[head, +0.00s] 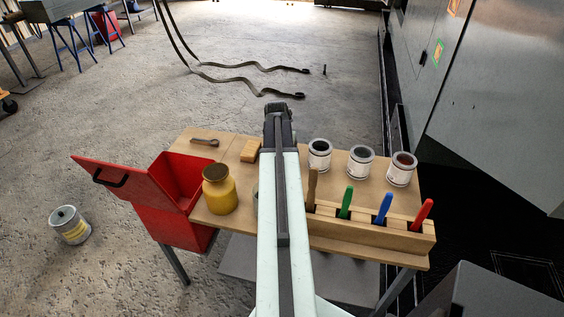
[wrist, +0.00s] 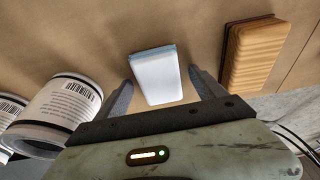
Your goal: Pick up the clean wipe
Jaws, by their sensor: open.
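The clean wipe (wrist: 158,78) looks like a white pad with a blue edge, lying flat on the tan tabletop in the wrist view. My gripper (wrist: 160,88) is open, with one finger on each side of the wipe. There seem to be gaps between the fingers and the wipe; I cannot tell how high the fingers are above the table. In the head view my gripper (head: 278,108) is at the far side of the table (head: 228,146), and my arm hides the wipe.
A wooden block (wrist: 255,52) lies just right of my gripper. White cans (wrist: 62,108) stand close on the left. The table also bears a yellow jar (head: 219,190) and a wooden rack (head: 375,236) of coloured handles. An open red bin (head: 180,228) stands at its left.

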